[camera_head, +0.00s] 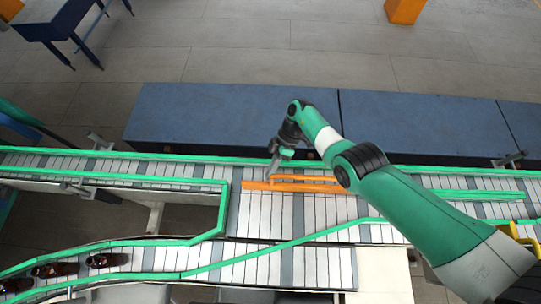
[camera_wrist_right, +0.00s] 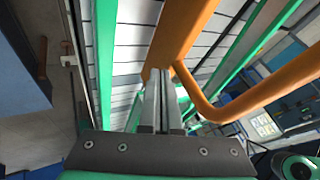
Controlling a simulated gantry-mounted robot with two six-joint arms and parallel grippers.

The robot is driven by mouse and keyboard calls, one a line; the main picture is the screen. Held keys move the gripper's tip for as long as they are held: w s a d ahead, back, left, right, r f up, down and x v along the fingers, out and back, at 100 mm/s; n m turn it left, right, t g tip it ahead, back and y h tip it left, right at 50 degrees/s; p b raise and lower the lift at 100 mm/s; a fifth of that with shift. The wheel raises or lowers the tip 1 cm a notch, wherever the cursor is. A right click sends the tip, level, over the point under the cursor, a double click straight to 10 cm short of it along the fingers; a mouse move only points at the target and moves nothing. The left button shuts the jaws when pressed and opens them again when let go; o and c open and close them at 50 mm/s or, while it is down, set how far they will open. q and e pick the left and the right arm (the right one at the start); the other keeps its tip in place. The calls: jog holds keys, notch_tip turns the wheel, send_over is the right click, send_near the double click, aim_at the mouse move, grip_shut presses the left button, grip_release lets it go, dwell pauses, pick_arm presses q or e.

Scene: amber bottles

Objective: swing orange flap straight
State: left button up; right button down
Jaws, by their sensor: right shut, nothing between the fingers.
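The orange flap (camera_head: 308,187) lies over the main conveyor belt as a long bar, nearly parallel to the green rails, with a thinner bar alongside it. Part of its right side is hidden behind my right arm. In the right wrist view the flap (camera_wrist_right: 180,35) runs up from the fingertips, and its thin bent bar goes off to the right. My right gripper (camera_head: 271,174) is shut and empty, pointing down by the flap's left end. In the wrist view its closed fingers (camera_wrist_right: 160,80) are at the flap's end; I cannot tell whether they touch. My left gripper is not in view.
Green rails (camera_head: 120,178) edge the slatted conveyor (camera_head: 268,215). A side lane curves off at lower left, carrying several amber bottles (camera_head: 108,260). Long blue boxes (camera_head: 230,115) stand behind the conveyor. Another green rail (camera_head: 310,236) crosses the belt diagonally.

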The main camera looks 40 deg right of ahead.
jog(key=shift+w+d+f+b, duration=0.25)
jog(key=shift+w+d+b, duration=0.2)
jog(key=shift+w+d+f+b, duration=0.2)
jog(key=shift+w+d+b, duration=0.25)
pick_arm(q)
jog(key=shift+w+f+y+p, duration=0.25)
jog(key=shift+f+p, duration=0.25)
jog(key=shift+p, duration=0.55)
pick_arm(e)
jog(key=v, duration=1.1)
jog(key=shift+a, duration=0.15)
jog(key=shift+r, duration=0.15)
